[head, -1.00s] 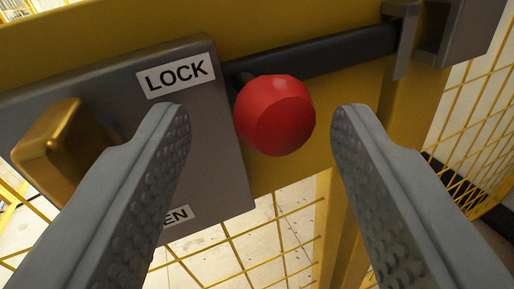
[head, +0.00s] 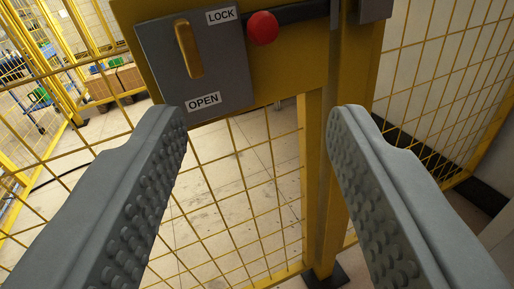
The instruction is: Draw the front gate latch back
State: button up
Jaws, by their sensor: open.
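The front gate latch is a dark bolt (head: 300,14) with a red ball knob (head: 263,28), on the yellow gate plate at the top of the head view. The bolt runs from the grey lock plate (head: 222,85) rightward toward a grey keeper (head: 374,9) on the post. The lock plate bears the labels LOCK (head: 221,16) and OPEN (head: 203,101) and a brass handle (head: 188,48) that stands roughly upright. My gripper (head: 258,112) is open and empty. Its fingertips appear below the knob in the picture, apart from it.
A yellow gate post (head: 315,180) stands between my fingers in the picture. Yellow mesh (head: 220,190) fills the gate below the plate, with more mesh (head: 445,90) at right. Boxes and a blue cart show beyond the mesh at far left.

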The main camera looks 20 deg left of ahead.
jog(key=shift+v, duration=0.9)
jog(key=s+d+r+h, duration=0.2)
jog(key=s+d+r, duration=0.7)
jog(key=s+r, duration=0.4)
jog(key=s+d+r+h, duration=0.1)
jog(key=s+d+r, duration=0.1)
jog(key=s, duration=0.8)
jog(key=s+d+r, duration=0.2)
jog(key=s+d, duration=0.2)
jog(key=s, duration=0.6)
jog(key=shift+s+d+m+h, duration=0.4)
jog(key=shift+c, duration=0.2)
